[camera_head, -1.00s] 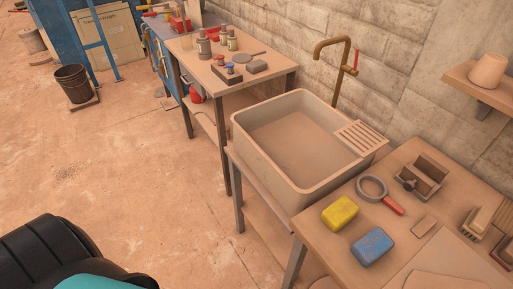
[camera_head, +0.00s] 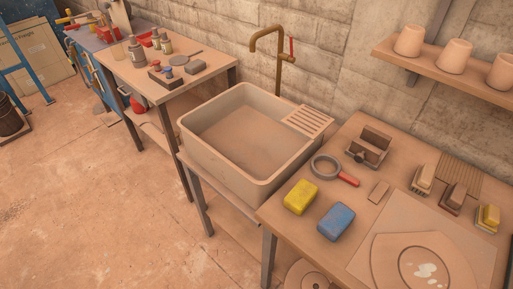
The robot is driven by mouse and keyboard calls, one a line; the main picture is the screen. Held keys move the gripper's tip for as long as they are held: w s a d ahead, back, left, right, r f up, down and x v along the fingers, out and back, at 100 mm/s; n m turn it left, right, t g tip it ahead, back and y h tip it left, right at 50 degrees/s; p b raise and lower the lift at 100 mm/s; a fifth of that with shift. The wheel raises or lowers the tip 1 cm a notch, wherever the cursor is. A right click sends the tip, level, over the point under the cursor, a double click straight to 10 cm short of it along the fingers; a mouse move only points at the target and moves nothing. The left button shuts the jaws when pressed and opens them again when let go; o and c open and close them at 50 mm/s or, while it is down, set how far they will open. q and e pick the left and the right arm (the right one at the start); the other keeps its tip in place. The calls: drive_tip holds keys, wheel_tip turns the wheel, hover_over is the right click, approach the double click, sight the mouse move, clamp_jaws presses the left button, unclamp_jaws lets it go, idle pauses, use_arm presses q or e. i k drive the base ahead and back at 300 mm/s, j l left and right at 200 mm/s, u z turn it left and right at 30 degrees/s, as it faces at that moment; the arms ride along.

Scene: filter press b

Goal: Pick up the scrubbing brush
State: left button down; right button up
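Three small brush-like blocks with pale tops or bristles stand in a row on the right worktable: a left one (camera_head: 422,180), a middle one (camera_head: 453,198) and a right one with yellow on it (camera_head: 487,217). I cannot tell for certain which is the scrubbing brush. They stand upright on the tabletop, apart from each other, in front of a slatted mat (camera_head: 458,166). Neither of my grippers shows in the head view.
A yellow sponge (camera_head: 300,196), a blue sponge (camera_head: 336,221), a magnifier with a red handle (camera_head: 326,167) and a board with a round plate (camera_head: 385,262) share the right worktable (camera_head: 278,213). A sink (camera_head: 188,134) and tap (camera_head: 281,70) stand left of it. A shelf (camera_head: 440,77) holds cups.

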sight(422, 181)
drive_tip(key=z, duration=1.4)
drive_tip(key=l, duration=0.65)
drive_tip(key=l+z, duration=0.1)
drive_tip(key=l, duration=0.5)
drive_tip(key=i, duration=0.05)
